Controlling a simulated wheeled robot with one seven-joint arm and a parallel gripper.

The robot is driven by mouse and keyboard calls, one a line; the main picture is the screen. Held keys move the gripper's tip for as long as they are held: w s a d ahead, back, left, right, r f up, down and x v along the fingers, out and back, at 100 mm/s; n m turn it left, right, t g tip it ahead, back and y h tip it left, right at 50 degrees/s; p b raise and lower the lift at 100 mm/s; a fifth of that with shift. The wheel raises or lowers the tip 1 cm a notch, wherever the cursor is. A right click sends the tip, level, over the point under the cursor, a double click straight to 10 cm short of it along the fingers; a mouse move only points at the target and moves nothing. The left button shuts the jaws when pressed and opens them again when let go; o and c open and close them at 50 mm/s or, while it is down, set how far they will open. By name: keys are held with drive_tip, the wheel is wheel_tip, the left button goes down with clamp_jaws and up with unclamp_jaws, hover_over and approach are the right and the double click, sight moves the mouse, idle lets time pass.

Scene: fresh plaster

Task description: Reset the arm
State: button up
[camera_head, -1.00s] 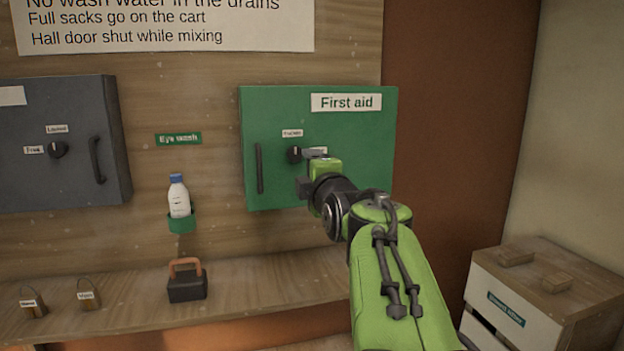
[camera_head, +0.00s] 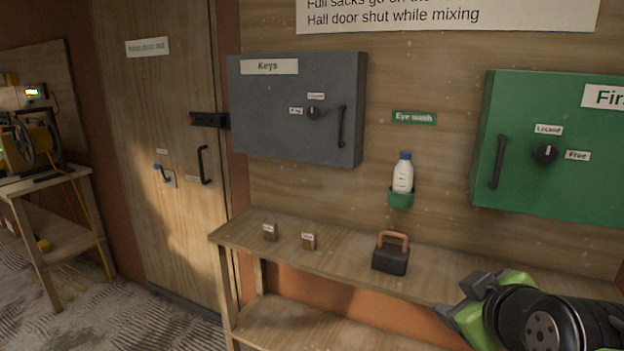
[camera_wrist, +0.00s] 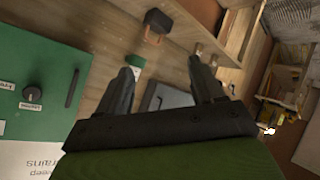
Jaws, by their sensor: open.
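My gripper (camera_wrist: 160,90) is open in the wrist view, with two dark fingers apart and nothing between them. In the head view my green and black arm end shows at the bottom right, in front of the shelf, with its fingers hard to make out. It is apart from the green First aid cabinet (camera_head: 530,125), which hangs shut on the wall at the right. The cabinet's black knob (camera_head: 546,153) sits between the labels Locked and Free. The cabinet also shows at the left of the wrist view (camera_wrist: 35,60).
A grey Keys cabinet (camera_head: 290,115) hangs shut on the wall. An eye wash bottle (camera_head: 403,175) sits in a green holder. A wooden door (camera_head: 165,120) is at left.

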drive_tip(key=s+a+f+m+g+y, duration=0.1)
drive_tip(key=s+a+f+m+g, duration=0.2)
drive_tip(key=s+a+f, duration=0.35)
drive_tip(key=s+a+f+m+g, duration=0.2)
drive_tip(key=s+a+f+g, duration=0.1)
drive_tip(key=s+f, duration=0.5)
wheel_tip(320, 180, up, 16)
drive_tip(key=p, duration=1.4)
drive_tip(key=shift+s+d+r+m, duration=0.15)
drive_tip(key=shift+s+m, duration=0.05)
drive_tip(key=shift+m, duration=0.1)
